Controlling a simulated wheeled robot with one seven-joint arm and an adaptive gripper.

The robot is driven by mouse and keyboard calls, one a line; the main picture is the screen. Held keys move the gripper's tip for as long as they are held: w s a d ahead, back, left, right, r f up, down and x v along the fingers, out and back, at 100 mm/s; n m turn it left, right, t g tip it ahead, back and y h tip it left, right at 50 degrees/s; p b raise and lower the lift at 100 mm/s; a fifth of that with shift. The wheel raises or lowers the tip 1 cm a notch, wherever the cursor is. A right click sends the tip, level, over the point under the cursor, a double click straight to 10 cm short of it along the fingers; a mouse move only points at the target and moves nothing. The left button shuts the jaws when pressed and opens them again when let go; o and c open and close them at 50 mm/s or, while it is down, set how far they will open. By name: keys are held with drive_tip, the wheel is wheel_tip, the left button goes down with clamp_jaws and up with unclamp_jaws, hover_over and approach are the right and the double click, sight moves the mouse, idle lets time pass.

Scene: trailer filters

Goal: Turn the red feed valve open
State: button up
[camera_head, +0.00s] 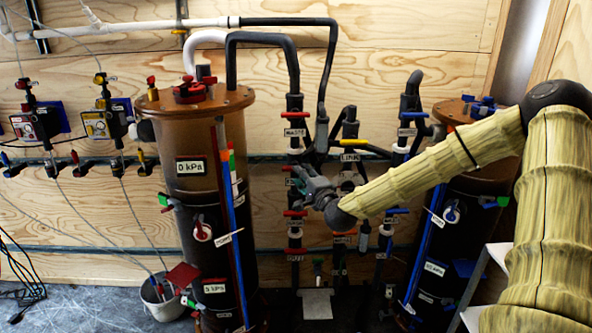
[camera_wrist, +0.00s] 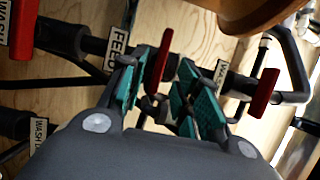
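The red feed valve handle (camera_wrist: 160,55) shows in the wrist view beside the label FEED (camera_wrist: 117,50), on a dark pipe. My gripper (camera_wrist: 160,88) has teal finger pads on either side of the handle's near end. The fingers are apart, and the handle lies closer to the left pad. I cannot tell whether any pad touches it. In the head view my gripper (camera_head: 312,188) is at the dark pipe column in the middle, and it hides the feed valve there.
Other red handles (camera_wrist: 264,92) sit close by on neighbouring pipes. A tall brown-topped filter column (camera_head: 175,140) stands left of my gripper, and another (camera_head: 460,220) stands behind my arm at right. A grey bucket (camera_head: 163,300) is on the floor at lower left.

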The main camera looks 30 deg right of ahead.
drive_tip(key=shift+w+d, duration=0.2)
drive_tip(key=shift+w, duration=1.2)
drive_tip(key=shift+w+d, duration=0.2)
drive_tip(key=shift+w, duration=1.15)
drive_tip(key=shift+c, duration=0.4)
clamp_jaws()
